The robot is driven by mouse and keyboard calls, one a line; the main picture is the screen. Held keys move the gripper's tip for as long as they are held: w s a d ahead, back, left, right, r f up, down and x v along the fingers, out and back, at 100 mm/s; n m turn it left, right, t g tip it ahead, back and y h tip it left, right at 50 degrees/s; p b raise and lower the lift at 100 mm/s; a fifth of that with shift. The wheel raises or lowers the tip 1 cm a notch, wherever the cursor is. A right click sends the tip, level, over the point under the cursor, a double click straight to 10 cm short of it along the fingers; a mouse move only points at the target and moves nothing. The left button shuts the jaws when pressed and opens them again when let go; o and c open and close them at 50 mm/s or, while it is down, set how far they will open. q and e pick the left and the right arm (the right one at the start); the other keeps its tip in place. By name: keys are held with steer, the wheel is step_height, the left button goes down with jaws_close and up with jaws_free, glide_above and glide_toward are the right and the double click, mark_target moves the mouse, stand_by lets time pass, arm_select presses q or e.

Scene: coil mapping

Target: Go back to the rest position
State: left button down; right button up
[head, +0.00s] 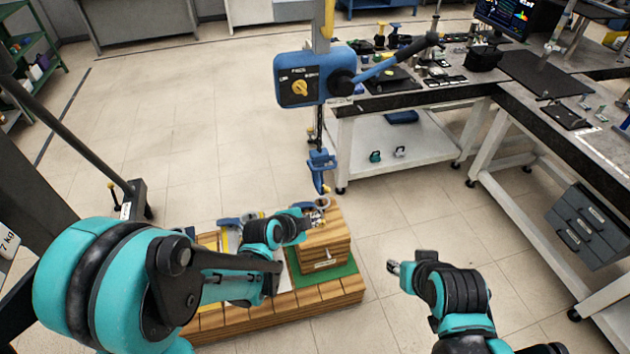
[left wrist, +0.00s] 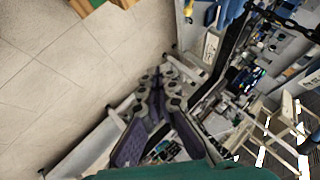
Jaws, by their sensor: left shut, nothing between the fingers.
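My left arm comes in from the left in the head view. Its gripper (head: 316,216) is over the wooden block and looks small there. In the left wrist view the dark fingers of the left gripper (left wrist: 168,78) are together with nothing between them. My right gripper (head: 394,267) is at the lower middle right of the head view, above bare floor. It is too small to tell whether its fingers are open or shut.
A wooden block (head: 325,249) stands on a green mat (head: 340,274) on a wooden pallet (head: 335,295). A blue hoist (head: 315,76) hangs above, with its blue hook (head: 320,170) near my left gripper. Workbenches (head: 430,98) stand right. Floor (head: 160,140) is clear left.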

arm_select(q)
steer(key=s+a+r+n+y+b, duration=0.1)
steer(key=s+a+r+n+y, duration=0.1)
steer(key=s+a+n, duration=0.5)
steer(key=s+a+r+n+g+y+b, duration=0.1)
steer(key=s+a+r+n+y, duration=0.1)
steer(key=s+a+r+n, duration=0.3)
steer(key=s+a+n, duration=0.2)
steer(key=s+n, duration=0.2)
steer(key=s, duration=0.2)
steer(key=shift+s+a+n+y+b, duration=0.15)
steer(key=shift+a+n+y+b, duration=0.15)
steer(key=shift+y+b, duration=0.1)
steer(key=c, duration=2.3)
jaws_free()
